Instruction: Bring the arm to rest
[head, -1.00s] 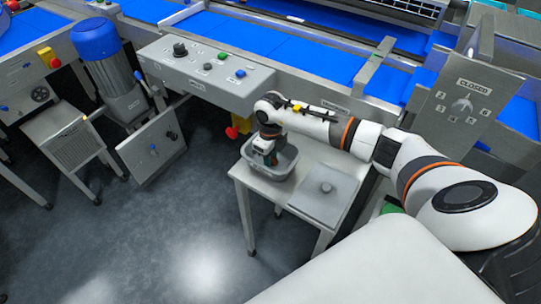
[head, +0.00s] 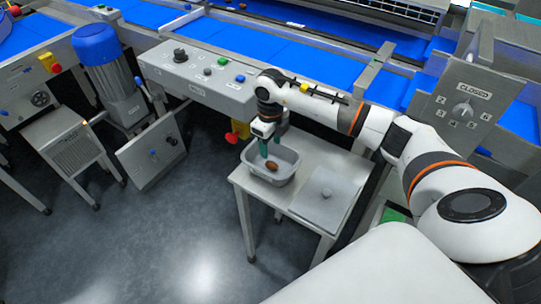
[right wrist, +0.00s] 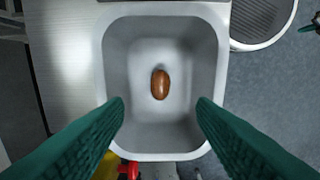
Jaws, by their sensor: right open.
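My right gripper (head: 270,154) is open and empty, pointing down above the grey bin (head: 288,176) on the small side table. Its green fingers show apart at the bottom of the right wrist view (right wrist: 160,112). A brown date (head: 271,165) lies in the bin; in the right wrist view the date (right wrist: 160,84) rests alone on the bin floor, between and beyond the fingertips and apart from them. My left gripper is not in view.
A control box (head: 205,75) and blue conveyor belt (head: 270,45) stand behind. A panel marked CLOSED (head: 466,105) stands at right. The floor at front left is clear.

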